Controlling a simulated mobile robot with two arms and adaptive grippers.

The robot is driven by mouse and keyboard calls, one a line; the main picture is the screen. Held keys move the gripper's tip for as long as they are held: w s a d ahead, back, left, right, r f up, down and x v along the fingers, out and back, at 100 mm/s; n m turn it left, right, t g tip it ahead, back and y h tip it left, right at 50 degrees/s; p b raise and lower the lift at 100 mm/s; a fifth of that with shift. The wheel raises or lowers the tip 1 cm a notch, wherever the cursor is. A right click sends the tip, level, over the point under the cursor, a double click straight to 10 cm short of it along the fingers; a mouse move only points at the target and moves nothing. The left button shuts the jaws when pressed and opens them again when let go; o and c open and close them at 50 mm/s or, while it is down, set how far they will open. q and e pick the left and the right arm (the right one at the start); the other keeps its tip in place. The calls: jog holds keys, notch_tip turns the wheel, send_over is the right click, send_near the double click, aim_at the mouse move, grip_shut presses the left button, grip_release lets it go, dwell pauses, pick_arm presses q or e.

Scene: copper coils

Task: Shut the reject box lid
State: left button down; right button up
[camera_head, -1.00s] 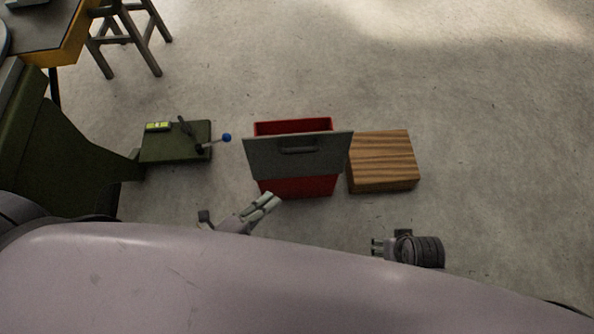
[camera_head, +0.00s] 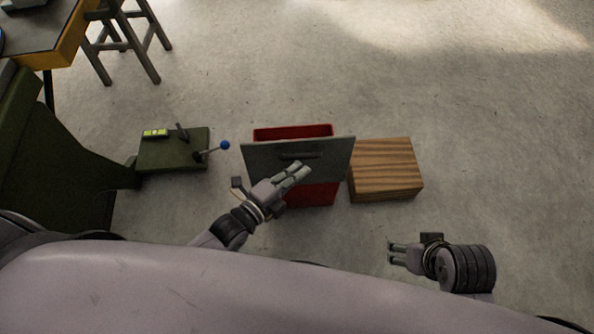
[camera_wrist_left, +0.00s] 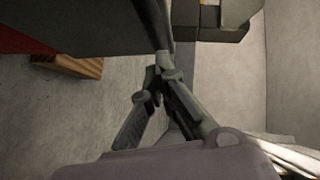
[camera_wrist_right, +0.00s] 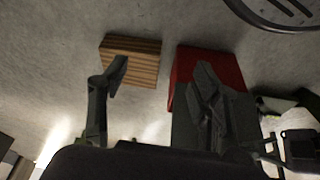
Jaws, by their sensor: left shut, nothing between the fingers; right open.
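The reject box (camera_head: 322,195) is a red box in the middle of the head view. Its grey lid (camera_head: 262,160), with a dark handle (camera_head: 298,154), stands raised and tilted, and red interior shows behind it. My left gripper (camera_head: 303,170) is shut and empty, in front of the lid just below the handle; contact cannot be told. In the left wrist view the shut fingers (camera_wrist_left: 155,75) are near the edge of the dark lid panel (camera_wrist_left: 90,25). My right gripper (camera_head: 391,253) is open and empty, low to the right of the box. The red box also shows in the right wrist view (camera_wrist_right: 222,68).
A striped wooden block (camera_head: 385,168) stands close against the box's right side. A green machine base (camera_head: 165,155) with a blue-knobbed lever (camera_head: 224,146) is to the left. A stool (camera_head: 128,45) and table are at the upper left. Floor behind and right is clear.

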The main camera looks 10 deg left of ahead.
pick_arm(q)
jog(key=shift+w+f, duration=0.1)
jog(key=shift+w, duration=0.15)
pick_arm(e)
jog(key=shift+s+r, duration=0.1)
jog(key=shift+r, duration=0.2)
jog(key=shift+f, duration=0.1)
